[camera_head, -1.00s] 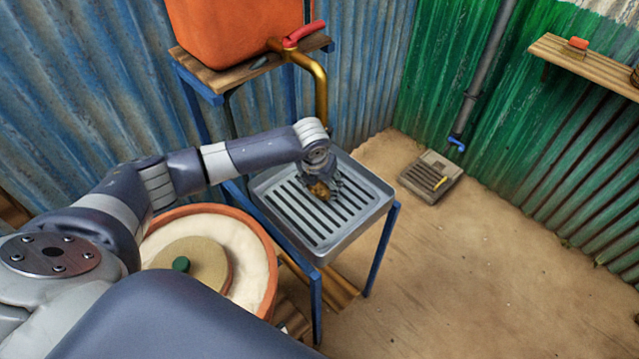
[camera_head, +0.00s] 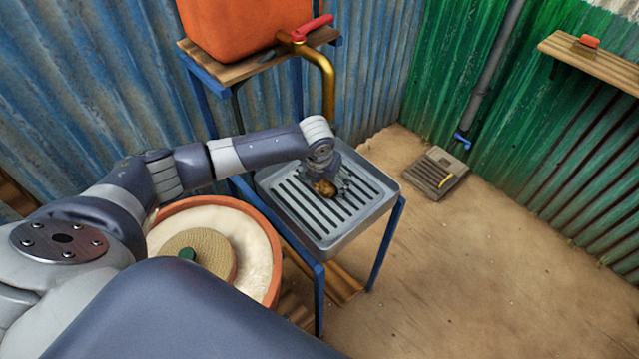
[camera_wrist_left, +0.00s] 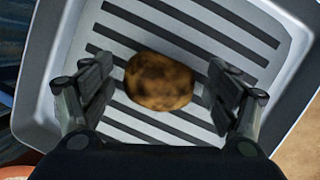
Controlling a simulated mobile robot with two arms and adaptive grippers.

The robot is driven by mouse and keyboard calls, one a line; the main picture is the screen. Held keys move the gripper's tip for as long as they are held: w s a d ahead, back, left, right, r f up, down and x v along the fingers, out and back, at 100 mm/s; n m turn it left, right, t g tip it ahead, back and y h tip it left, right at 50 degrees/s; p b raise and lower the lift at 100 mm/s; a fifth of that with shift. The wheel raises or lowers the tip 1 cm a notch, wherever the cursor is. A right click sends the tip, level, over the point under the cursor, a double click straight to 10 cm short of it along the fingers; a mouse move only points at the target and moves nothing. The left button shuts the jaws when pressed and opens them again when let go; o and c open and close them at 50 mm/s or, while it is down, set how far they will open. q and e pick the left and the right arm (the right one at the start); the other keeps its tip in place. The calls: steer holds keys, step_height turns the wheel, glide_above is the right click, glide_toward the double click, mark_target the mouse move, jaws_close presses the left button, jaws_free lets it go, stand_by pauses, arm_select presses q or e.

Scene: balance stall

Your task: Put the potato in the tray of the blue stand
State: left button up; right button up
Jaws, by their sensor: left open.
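The potato (camera_head: 325,188) is brown and lumpy and lies on the slatted floor of the grey tray (camera_head: 372,205). The tray sits on top of the blue stand (camera_head: 385,245). My left gripper (camera_head: 328,187) is down in the tray at the potato. In the left wrist view the potato (camera_wrist_left: 159,81) lies between the two open fingers, with a gap on each side. The slats of the tray (camera_wrist_left: 150,128) show around it. My right gripper is not in view.
An orange container (camera_head: 240,25) with a brass tap (camera_head: 325,75) stands on a shelf behind the tray. A round terracotta tub (camera_head: 268,290) with a lid on pale filling is left of the stand. Bare floor (camera_head: 480,270) lies to the right.

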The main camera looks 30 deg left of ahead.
arm_select(q)
steer(key=v, duration=0.2)
steer(key=shift+r, duration=0.3)
steer(key=s, duration=0.3)
steer(key=s+d+b, duration=0.1)
steer(key=s, duration=0.3)
steer(key=s+d+b, duration=0.1)
steer(key=s, duration=0.2)
steer(key=shift+s+d+r, duration=0.1)
steer(key=shift+s, duration=0.3)
steer(key=shift+s+d, duration=0.1)
steer(key=shift+s, duration=0.5)
